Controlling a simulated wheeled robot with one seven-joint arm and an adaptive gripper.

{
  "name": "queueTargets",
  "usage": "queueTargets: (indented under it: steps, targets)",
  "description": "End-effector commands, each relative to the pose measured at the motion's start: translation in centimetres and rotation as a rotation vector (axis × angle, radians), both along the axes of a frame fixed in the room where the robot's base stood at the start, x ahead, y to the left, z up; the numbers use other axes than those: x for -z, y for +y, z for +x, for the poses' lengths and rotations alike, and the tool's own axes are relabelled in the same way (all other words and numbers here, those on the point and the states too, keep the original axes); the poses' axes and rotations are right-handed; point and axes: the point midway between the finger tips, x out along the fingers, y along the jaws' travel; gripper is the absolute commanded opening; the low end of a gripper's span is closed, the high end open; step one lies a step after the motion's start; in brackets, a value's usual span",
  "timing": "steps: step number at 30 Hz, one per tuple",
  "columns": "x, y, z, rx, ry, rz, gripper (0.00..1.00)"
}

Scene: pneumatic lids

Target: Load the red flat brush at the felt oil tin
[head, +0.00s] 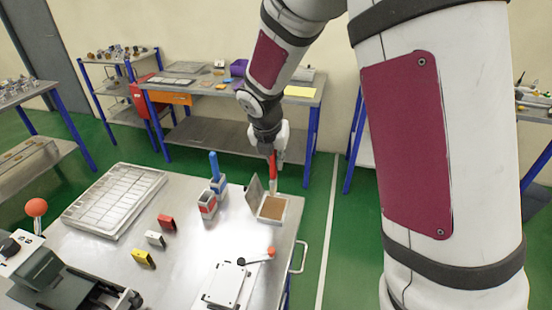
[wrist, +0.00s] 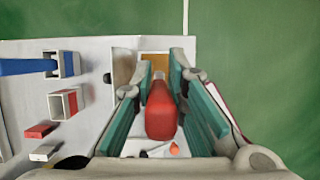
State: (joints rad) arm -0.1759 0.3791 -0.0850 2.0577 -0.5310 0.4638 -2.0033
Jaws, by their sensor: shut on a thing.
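My gripper (head: 270,153) is shut on the red flat brush (head: 272,170), which hangs roughly upright with its lower end at the back of the felt oil tin. The brush's red handle fills the middle of the wrist view (wrist: 160,110), between the teal finger pads. The felt oil tin (head: 271,208) is a pale open box with a brown felt inside, at the table's right end. Its grey lid (head: 254,194) stands open on the left side. In the wrist view the felt (wrist: 154,70) shows beyond the brush. I cannot tell whether the bristles touch it.
A blue brush (head: 214,165) stands in a holder left of the tin, beside another holder (head: 207,204). Red (head: 167,221), white (head: 155,238) and yellow (head: 143,258) blocks lie on the table. A white device (head: 228,284) with a red-knobbed lever (head: 270,252) is in front.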

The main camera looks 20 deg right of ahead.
Motion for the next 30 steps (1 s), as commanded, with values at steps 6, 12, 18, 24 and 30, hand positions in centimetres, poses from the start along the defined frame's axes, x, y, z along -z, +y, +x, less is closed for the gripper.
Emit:
queueTargets:
  steps: [6, 12, 18, 24, 30]
  targets:
    - [1.1, 0.1, 0.1, -0.006, 0.002, -0.001, 0.00]
    - [3.2, 0.1, 0.2, -0.005, 0.001, 0.000, 0.00]
    - [5.0, 0.1, 0.1, -0.005, 0.001, 0.000, 0.00]
    - [5.8, 0.0, 0.0, -0.003, 0.000, 0.000, 0.00]
    - [6.0, 0.0, 0.0, -0.003, 0.000, 0.000, 0.00]
